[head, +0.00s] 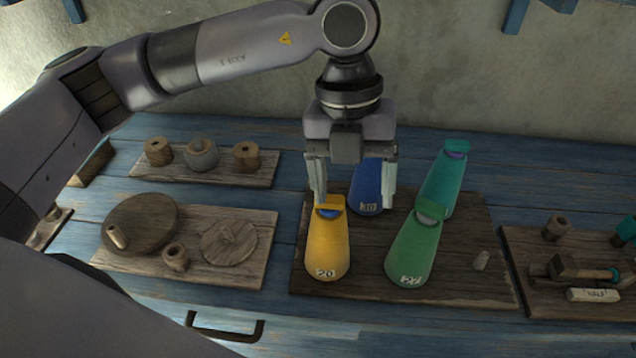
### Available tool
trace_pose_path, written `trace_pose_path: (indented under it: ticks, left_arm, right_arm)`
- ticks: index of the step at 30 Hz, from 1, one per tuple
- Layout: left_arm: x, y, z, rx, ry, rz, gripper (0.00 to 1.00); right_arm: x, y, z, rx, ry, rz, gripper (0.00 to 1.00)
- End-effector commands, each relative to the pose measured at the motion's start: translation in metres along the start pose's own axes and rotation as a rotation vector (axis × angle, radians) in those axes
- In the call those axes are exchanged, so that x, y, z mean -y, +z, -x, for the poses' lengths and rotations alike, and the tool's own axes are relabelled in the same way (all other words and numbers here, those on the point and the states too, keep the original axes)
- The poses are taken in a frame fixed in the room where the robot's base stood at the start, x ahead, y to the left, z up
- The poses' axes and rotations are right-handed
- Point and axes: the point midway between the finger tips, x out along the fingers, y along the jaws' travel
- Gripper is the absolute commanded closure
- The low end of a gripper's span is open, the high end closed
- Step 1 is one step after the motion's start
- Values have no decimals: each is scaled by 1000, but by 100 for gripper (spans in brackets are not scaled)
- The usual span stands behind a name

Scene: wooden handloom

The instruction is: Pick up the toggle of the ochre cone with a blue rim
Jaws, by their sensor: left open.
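The ochre cone (328,250) with a blue rim stands on a dark wooden board, marked 20 low on its front. Its ochre toggle (330,202) lies across the top, above the blue rim. My left gripper (355,198) points down with its jaws apart and nothing seen between them except the cone behind. Its left finger is close to the toggle, overlapping it in the picture; contact cannot be told. Its right finger is over the blue cone (367,182), which is partly hidden behind the gripper. My right gripper is not in view.
A green cone (415,250) marked 27 and a teal cone (443,185) stand to the right on the dark board (455,285). Boards with wooden parts lie left and right. A drawer handle (225,328) is in front.

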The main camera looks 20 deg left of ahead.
Motion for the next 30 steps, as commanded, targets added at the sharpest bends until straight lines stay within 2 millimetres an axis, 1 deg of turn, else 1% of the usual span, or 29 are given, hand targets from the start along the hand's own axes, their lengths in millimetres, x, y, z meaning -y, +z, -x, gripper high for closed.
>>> trace_pose_path:
  ticks: [1, 3, 5, 7, 14, 18, 21, 24, 30]
  left_arm:
    - [-8, 8, 9, 51, 43, 31, 21]
    - [-17, 16, 17, 96, 85, 65, 21]
    - [-22, 19, 21, 120, 108, 83, 21]
    - [-25, 22, 20, 133, 120, 95, 21]
    - [-29, 25, -3, 131, 123, 96, 21]
    - [-32, 28, -24, 130, 123, 95, 21]
    - [-33, 30, -38, 131, 121, 94, 21]
    - [-34, 30, -45, 131, 119, 93, 21]
    - [-34, 31, -47, 132, 118, 93, 21]
  right_arm:
    - [0, 0, 0, 0, 0, 0, 57]
    - [0, 0, 0, -1, 0, 0, 57]
    - [0, -1, 0, -1, 0, 0, 57]
    - [0, -2, 1, 0, 0, 0, 57]
    - [0, -8, 6, 0, 0, 0, 57]
    - [0, -14, 11, 0, 0, 0, 57]
    - [0, -15, 11, 0, 0, 0, 57]
    - [0, -16, 12, 0, 0, 0, 57]
    - [0, -15, 11, 0, 0, 0, 57]
